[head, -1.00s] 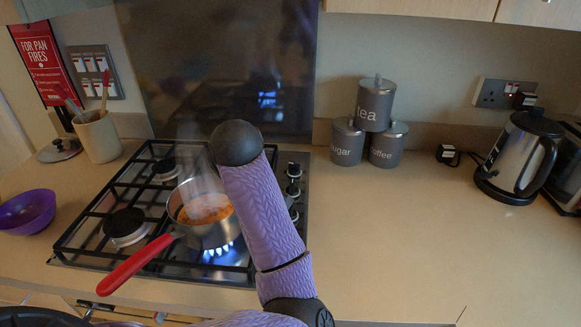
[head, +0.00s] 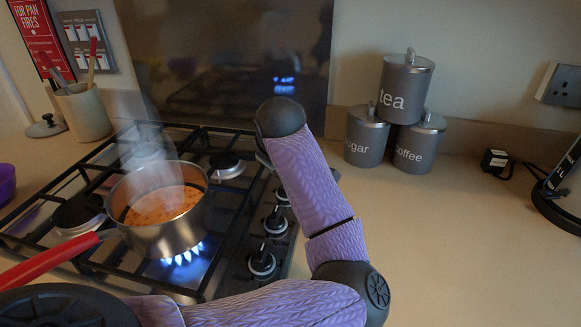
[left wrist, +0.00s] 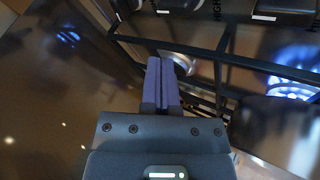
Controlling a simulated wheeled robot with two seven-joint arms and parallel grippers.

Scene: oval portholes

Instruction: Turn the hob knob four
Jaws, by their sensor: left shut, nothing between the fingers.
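The hob knobs stand in a row along the right side of the hob; the nearest knob (head: 262,263) and the one behind it (head: 276,222) are black on silver bases. Farther knobs are partly hidden by my purple arm; I cannot tell which is knob four. Black knobs (left wrist: 280,12) with white marks also show along the top of the left wrist view. My left gripper (left wrist: 161,65) is shut and empty, with its purple fingers together near the hob grate. In the head view it is hidden behind the arm. My right gripper is not in view.
A steaming pan (head: 165,215) of orange food sits over a lit blue flame (head: 182,256), its red handle (head: 50,260) reaching left. Tea, sugar and coffee canisters (head: 404,88) stand behind right. A utensil pot (head: 84,112) stands behind left.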

